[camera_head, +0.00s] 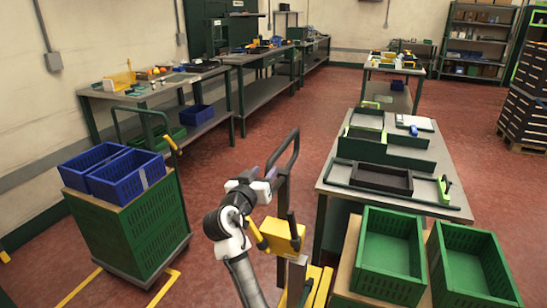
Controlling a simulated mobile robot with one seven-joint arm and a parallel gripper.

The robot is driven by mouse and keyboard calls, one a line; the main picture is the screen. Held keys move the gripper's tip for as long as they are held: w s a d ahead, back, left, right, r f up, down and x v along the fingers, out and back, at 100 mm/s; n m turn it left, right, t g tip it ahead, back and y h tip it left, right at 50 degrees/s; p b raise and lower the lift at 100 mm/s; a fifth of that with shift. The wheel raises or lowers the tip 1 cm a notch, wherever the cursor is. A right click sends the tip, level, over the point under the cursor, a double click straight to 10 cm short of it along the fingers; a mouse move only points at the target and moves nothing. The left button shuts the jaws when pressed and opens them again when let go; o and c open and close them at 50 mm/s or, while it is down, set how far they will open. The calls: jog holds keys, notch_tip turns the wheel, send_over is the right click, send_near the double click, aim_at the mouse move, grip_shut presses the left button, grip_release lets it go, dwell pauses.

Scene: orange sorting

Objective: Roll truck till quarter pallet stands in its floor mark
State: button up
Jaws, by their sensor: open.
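A yellow truck (283,236) with a black upright loop handle (294,150) stands in the lower middle, just left of the workbench. Yellow bars (318,287) show low down beside it. My gripper (271,174) is open at the left side of the handle; I cannot tell whether the handle lies between the fingers. Yellow floor lines (165,288) show at the lower left, beside a wheeled stack of green crates (150,228).
Two blue crates (115,172) sit on the left stack. Two open green crates (388,257) stand at the lower right. A workbench (330,178) with trays borders the right. Benches (218,70) line the left wall. Red floor (250,130) is clear between them.

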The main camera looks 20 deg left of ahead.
aim_at(270, 164)
jog(key=w+p, duration=0.1)
jog(key=w, duration=0.6)
jog(key=shift+w+d+p, duration=0.1)
jog(key=shift+w+p, duration=0.25)
jog(key=shift+w, duration=0.05)
jog(key=shift+c, duration=0.2)
grip_shut()
